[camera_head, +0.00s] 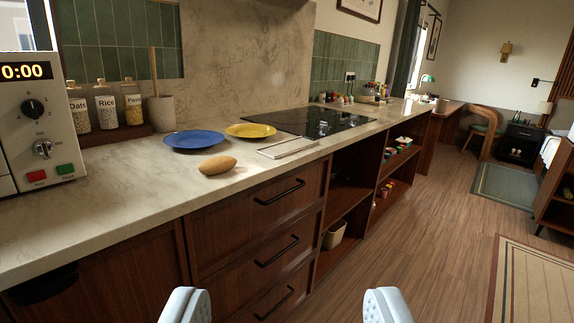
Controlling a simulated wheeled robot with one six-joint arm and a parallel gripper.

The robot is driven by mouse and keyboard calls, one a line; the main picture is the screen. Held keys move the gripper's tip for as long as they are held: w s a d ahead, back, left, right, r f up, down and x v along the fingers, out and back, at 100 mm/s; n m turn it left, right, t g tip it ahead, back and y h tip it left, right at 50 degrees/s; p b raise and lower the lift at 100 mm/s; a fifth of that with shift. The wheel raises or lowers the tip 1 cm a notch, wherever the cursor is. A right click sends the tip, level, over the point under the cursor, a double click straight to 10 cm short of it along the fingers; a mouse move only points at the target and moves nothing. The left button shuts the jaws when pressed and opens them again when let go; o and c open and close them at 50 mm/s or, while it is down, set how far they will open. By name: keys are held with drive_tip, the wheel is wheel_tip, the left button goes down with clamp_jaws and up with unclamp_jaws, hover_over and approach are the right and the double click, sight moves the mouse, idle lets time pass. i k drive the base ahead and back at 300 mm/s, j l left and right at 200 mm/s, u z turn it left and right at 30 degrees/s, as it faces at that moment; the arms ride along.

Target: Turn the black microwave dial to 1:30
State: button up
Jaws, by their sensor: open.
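The microwave (70,150) stands at the left edge on the counter, and only the right part of its front shows. Its display reads 0:00. The black dial (34,108) sits below the display with markings around it.
On the marble counter (120,217) are a blue plate (194,140), a yellow plate (250,130), a brown oval item (217,165) and labelled jars (105,105). A dark cooktop (315,121) lies beyond. Drawers with handles front the counter.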

sight(31, 109)
drive_tip(key=u, duration=1.5)
